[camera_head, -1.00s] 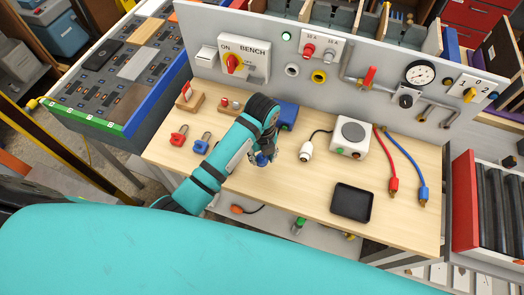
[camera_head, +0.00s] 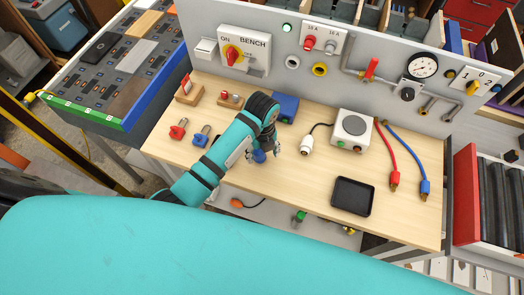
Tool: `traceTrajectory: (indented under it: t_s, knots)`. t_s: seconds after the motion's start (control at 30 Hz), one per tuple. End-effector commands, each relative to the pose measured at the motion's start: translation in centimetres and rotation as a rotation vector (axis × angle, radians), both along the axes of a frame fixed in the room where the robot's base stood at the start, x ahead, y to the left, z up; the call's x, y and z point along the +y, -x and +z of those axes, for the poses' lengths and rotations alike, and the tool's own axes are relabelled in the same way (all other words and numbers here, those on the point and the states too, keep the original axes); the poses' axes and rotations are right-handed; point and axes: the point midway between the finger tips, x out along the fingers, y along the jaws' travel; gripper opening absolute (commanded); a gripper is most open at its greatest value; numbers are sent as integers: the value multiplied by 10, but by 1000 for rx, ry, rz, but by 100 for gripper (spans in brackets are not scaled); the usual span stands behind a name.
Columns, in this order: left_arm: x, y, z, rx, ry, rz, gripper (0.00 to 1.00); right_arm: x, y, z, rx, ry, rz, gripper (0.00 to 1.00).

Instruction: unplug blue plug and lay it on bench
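The blue plug (camera_head: 259,156) shows as a small blue piece low on the near side of my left gripper, over the wooden bench (camera_head: 310,180). My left gripper (camera_head: 270,148) points down at the bench, its dark fingers close beside and partly behind the plug. The fingers are small and partly hidden by my wrist, so I cannot tell whether they grip the plug. I also cannot tell whether the plug touches the bench top. A blue box (camera_head: 287,107) stands behind my wrist, partly hidden. My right gripper is not in view.
A white plug (camera_head: 306,146) on a black cord lies by a white box with a round grey top (camera_head: 352,130). A black tray (camera_head: 353,196) lies at the front right. Red (camera_head: 178,130) and blue (camera_head: 201,136) fittings lie left of my arm. Bench between gripper and tray is clear.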

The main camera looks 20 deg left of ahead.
Motion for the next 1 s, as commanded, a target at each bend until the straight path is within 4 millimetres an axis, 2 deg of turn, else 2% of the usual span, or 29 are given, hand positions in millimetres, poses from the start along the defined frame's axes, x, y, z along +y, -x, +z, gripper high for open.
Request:
traceTrajectory:
  t_s: [0.27, 0.37, 0.7, 1.0]
  knots:
    - [0, -1, 7, -1, 0, 0, 63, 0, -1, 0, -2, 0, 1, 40]
    - [0, -1, 20, -4, 0, -1, 63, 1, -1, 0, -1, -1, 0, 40]
    - [1, -4, 98, -14, -4, -6, 63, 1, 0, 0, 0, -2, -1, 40]
    - [-1, -5, 117, -17, -1, -8, 63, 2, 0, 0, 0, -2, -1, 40]
